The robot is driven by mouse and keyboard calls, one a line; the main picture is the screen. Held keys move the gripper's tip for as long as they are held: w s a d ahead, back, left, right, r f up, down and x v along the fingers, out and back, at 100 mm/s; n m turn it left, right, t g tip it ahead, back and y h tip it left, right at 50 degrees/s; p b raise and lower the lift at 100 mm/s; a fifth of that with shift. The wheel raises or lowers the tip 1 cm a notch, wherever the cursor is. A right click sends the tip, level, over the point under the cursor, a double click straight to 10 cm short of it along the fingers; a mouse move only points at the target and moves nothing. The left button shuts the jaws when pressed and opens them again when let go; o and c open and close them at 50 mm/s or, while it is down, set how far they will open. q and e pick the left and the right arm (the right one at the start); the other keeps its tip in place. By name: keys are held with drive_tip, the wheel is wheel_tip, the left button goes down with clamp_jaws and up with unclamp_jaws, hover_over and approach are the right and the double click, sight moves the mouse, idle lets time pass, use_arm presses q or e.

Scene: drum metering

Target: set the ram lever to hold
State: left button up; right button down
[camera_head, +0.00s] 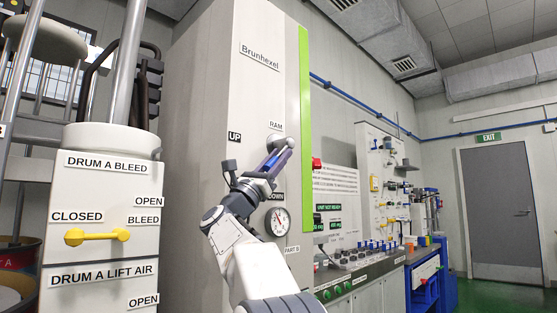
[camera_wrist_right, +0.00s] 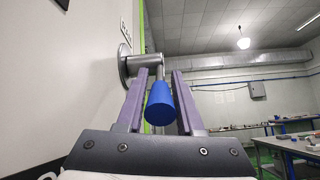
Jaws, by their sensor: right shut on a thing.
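The ram lever shows in the right wrist view as a blue tapered knob (camera_wrist_right: 160,104) on a metal arm from a round plate (camera_wrist_right: 125,65) on the pale panel. My right gripper (camera_head: 279,152) is at the panel below the RAM label (camera_head: 277,125). Its purple fingers are shut on the knob, one on each side. In the head view the fingers hide most of the lever, with a little blue between them. The UP label (camera_head: 235,137) is to the left and the DOWN label (camera_head: 276,196) is below. No hold label is readable. My left gripper is out of view.
The DRUM A BLEED box with a yellow handle (camera_head: 97,236) stands at left.

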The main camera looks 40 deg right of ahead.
sight(268, 170)
drive_tip(key=c, duration=0.6)
unclamp_jaws()
drive_tip(key=shift+o, duration=0.2)
drive_tip(key=shift+t, duration=0.3)
drive_tip(key=b+v, duration=0.3)
drive_tip(key=v, duration=0.6)
drive_tip(key=shift+a+f, duration=0.25)
drive_tip(key=shift+f, duration=0.05)
drive_tip(key=shift+a+f, duration=0.25)
drive_tip(key=shift+a, duration=0.1)
